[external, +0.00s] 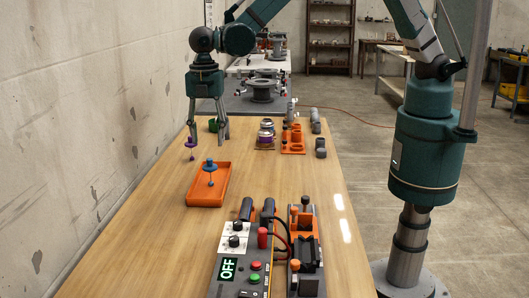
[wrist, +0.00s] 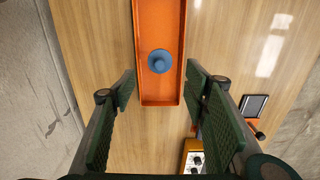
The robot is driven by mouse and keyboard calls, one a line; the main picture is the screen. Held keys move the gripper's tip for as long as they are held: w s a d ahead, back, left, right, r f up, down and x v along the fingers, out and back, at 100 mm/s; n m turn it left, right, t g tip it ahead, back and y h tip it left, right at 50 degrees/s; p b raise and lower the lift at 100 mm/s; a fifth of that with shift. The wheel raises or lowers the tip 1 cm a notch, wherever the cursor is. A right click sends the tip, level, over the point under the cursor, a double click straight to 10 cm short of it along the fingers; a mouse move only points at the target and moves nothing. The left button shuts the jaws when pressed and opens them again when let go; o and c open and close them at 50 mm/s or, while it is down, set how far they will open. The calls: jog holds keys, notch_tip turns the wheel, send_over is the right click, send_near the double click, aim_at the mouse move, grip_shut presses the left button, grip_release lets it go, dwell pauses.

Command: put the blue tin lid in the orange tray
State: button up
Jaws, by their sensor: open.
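The blue tin lid (external: 210,169) is within the orange tray (external: 223,186) on the wooden table. It shows a round blue top with a small knob and a thin stem below it. In the wrist view the blue lid (wrist: 160,62) lies inside the walls of the orange tray (wrist: 160,15), near its lower end. My gripper (external: 208,141) hangs above and beyond the tray, fingers pointing down and spread apart. In the wrist view my gripper (wrist: 162,88) is open, with nothing between its fingers and the lid clear of them.
A purple piece (external: 190,143) stands near the left finger. A green cup (external: 213,125) is behind the gripper. Jars (external: 266,133) and an orange rack (external: 293,142) stand to the right. A control box (external: 238,262) is at the front. The table's left front is bare.

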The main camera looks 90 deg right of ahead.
jog(key=shift+r, duration=1.45)
jog(key=s+d+r+m+t, duration=0.2)
jog(key=s+d+r+m, duration=0.2)
jog(key=s+d+r, duration=0.55)
jog(key=s+d+r+m+t, duration=0.1)
jog(key=s+d+r+m, duration=0.5)
jog(key=r, duration=0.6)
jog(key=s+d+m+t, duration=0.2)
jog(key=s+d+m, duration=0.2)
jog(key=s, duration=0.8)
jog(key=s+d+m+t, duration=0.2)
jog(key=s+d+m, duration=0.2)
jog(key=s+d, duration=0.3)
jog(key=s, duration=0.4)
jog(key=shift+s+d+r, duration=0.25)
jog(key=shift+s, duration=0.15)
